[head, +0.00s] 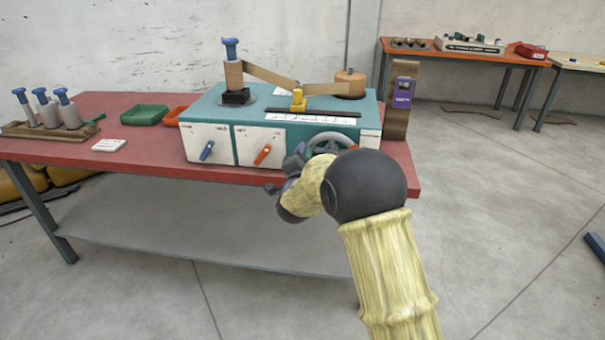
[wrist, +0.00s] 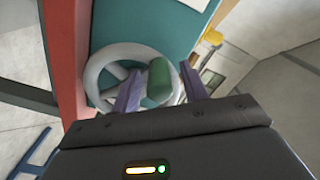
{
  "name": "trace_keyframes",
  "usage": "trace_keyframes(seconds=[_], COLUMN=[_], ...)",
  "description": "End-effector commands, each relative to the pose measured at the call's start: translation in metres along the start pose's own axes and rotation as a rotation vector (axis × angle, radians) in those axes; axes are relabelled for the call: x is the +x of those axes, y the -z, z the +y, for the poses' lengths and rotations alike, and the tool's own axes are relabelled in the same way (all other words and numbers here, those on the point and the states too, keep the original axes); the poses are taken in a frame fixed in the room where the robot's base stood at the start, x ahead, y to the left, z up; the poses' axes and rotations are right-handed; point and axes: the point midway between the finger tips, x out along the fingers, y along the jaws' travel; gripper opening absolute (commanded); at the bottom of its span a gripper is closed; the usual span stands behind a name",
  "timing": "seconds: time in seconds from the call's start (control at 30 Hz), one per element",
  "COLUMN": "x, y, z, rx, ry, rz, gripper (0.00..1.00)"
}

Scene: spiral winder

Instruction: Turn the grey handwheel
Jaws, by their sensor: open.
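The grey handwheel (head: 331,134) is on the front right of the teal and white winder (head: 215,112). My arm hides its lower part in the head view. In the wrist view the grey rim (wrist: 92,76) and spokes show, with a green handle (wrist: 158,84) standing out from the wheel. My gripper (head: 292,161) is in front of the machine's front panel. In the wrist view its purple fingers (wrist: 160,78) are open, one on each side of the green handle. I cannot tell whether either finger touches it.
The winder stands on a red table (head: 92,158). A blue switch (head: 207,150) and an orange switch (head: 263,154) are left of the wheel. A wooden post with a purple part (head: 403,92) stands at right. The floor in front is clear.

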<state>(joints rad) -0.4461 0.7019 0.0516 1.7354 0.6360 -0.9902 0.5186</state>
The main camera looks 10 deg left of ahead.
Motion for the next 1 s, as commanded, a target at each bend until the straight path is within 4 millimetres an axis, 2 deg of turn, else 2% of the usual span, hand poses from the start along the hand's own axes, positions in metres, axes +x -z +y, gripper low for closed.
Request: trace_keyframes(seconds=[0.27,0.8,1.0], x=[-0.039,-0.143,-0.167], y=[0.000,0.000,0.000], z=[0.000,-0.001,-0.001], rx=[0.000,-0.001,0.000], ry=[0.000,0.003,0.003], rz=[-0.002,-0.001,0.000], gripper=[0.44,0.44,0.44])
